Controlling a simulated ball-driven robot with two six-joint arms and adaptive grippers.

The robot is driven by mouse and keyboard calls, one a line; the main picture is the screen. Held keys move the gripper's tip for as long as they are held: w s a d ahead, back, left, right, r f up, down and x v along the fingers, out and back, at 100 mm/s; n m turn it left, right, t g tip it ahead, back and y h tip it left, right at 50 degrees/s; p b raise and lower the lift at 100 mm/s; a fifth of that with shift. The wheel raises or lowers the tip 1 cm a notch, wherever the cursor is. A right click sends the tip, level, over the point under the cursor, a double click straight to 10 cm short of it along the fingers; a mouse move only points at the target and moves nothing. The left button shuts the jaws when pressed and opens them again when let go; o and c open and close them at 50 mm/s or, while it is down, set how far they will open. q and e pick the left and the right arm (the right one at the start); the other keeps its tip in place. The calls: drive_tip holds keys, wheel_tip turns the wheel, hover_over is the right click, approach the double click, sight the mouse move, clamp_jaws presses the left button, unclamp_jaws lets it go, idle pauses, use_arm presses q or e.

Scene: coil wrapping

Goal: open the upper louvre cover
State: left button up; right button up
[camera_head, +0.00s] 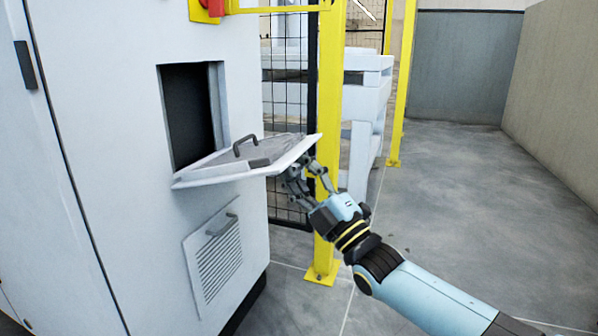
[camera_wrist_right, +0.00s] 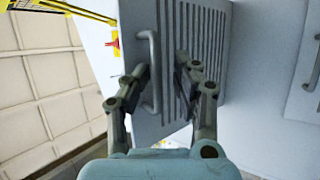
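The upper louvre cover (camera_head: 215,175) is swung down and out from the white cabinet, lying nearly flat below the dark opening (camera_head: 188,115). The left finger overlaps this handle; contact cannot be told. My left gripper is not seen.
The closed lower louvre cover (camera_head: 216,262) sits below on the cabinet (camera_head: 110,130). A yellow post (camera_head: 328,110) and black mesh fence stand just behind my right gripper. A red and yellow switch (camera_head: 207,10) is above the opening. The floor to the right is clear.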

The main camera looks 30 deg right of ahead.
drive_tip(key=v, duration=1.2)
drive_tip(key=shift+d, duration=0.1)
